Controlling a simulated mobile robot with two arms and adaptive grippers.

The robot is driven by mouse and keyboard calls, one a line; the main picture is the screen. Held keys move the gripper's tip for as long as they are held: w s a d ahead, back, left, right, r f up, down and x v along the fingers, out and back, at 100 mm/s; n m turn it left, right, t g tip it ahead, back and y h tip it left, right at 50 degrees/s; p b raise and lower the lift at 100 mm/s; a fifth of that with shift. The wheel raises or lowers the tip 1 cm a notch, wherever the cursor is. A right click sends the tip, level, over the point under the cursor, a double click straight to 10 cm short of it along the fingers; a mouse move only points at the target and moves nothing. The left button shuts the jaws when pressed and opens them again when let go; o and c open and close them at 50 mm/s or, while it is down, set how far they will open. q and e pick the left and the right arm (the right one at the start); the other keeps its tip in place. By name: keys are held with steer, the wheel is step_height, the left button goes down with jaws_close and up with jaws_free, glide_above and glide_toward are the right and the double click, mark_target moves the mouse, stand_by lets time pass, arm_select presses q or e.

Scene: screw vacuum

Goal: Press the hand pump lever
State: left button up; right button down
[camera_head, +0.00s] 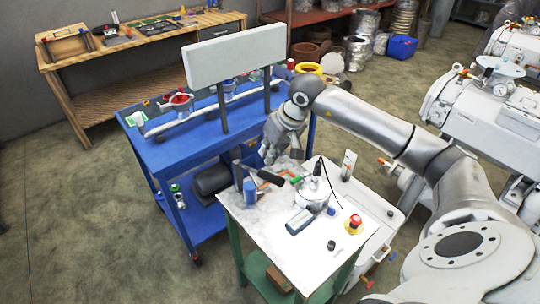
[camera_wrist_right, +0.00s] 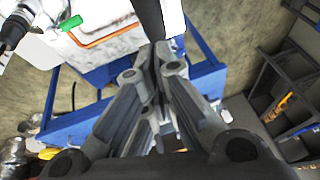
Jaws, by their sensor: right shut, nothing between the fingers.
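My right gripper (camera_head: 268,158) is shut and empty. It hangs above the back left of a white-topped table (camera_head: 270,225), near a dark lever-like handle (camera_head: 248,169) with an orange-red part beside it. In the right wrist view its closed fingers (camera_wrist_right: 160,55) lie in front of a dark bar and the white tabletop. I cannot tell whether they touch the handle. A blue cylinder (camera_head: 250,190) stands below the handle. A silver round vessel (camera_head: 312,192) with a green-tipped fitting stands to the right. My left gripper is not in view.
A red button (camera_head: 355,221) and a grey-blue box (camera_head: 299,222) sit on the tabletop. A blue cart (camera_head: 165,150) with a white panel (camera_head: 235,54) stands close behind. A wooden workbench (camera_head: 140,50) is at the back left. The floor at left is clear.

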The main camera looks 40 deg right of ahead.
mark_target(271, 178)
steer(key=shift+s+a+f+p, duration=0.15)
steer(key=shift+s+f+p, duration=0.15)
steer(key=shift+s+f, duration=0.4)
steer(key=shift+w+f, duration=0.15)
steer(key=shift+w, duration=0.05)
